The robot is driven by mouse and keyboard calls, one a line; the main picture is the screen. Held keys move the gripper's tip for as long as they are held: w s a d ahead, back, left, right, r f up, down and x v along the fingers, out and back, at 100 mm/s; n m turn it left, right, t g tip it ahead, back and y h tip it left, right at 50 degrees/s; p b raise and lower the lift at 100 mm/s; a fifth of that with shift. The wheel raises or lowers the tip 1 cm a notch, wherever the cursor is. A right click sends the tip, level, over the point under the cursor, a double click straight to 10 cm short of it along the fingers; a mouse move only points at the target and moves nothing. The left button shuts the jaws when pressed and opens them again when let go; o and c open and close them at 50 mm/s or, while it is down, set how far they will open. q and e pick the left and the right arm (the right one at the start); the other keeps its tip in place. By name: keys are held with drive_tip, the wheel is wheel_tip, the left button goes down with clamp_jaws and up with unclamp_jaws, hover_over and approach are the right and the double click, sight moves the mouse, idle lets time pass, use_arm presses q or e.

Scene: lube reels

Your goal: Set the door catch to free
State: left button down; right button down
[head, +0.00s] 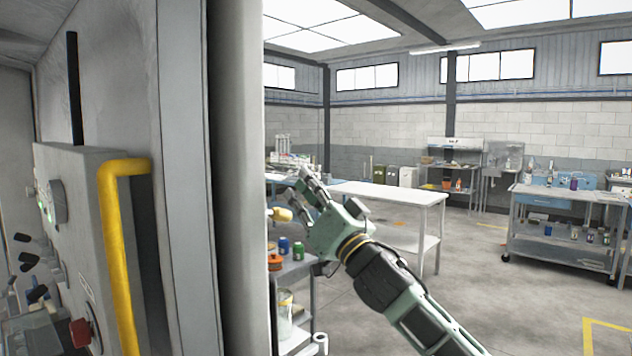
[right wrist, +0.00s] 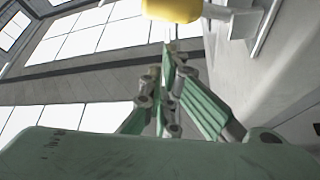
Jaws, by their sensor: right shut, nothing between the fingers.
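The door catch shows as a small yellow knob (head: 281,214) on a pale stem at the edge of the tall grey panel. It also shows in the right wrist view as a yellow knob (right wrist: 172,10) on a light metal bracket at the top, beside a grey wall face. My right gripper (head: 304,178) is shut and empty. Its fingers rise just right of and above the knob in the head view. In the right wrist view the green fingers (right wrist: 170,55) come together below the knob; whether they touch it I cannot tell. My left gripper is not in view.
A tall grey door or wall edge (head: 235,180) stands close on the left. Beside it are a control box with a yellow bar handle (head: 120,250) and a red button (head: 81,332). A cart (head: 298,270) with jars stands behind my right gripper. Open floor lies to the right.

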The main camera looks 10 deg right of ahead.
sight(273, 213)
drive_tip(key=shift+s+a+f, duration=0.1)
drive_tip(key=shift+a+f, duration=0.15)
drive_tip(key=shift+f, duration=0.7)
wheel_tip(273, 213, down, 2)
drive_tip(key=m+h, duration=0.1)
drive_tip(key=m, duration=0.1)
drive_tip(key=m+h, duration=0.1)
drive_tip(key=shift+a+f+m+h, duration=0.1)
drive_tip(key=shift+f+m+h, duration=0.1)
drive_tip(key=shift+m+h, duration=0.15)
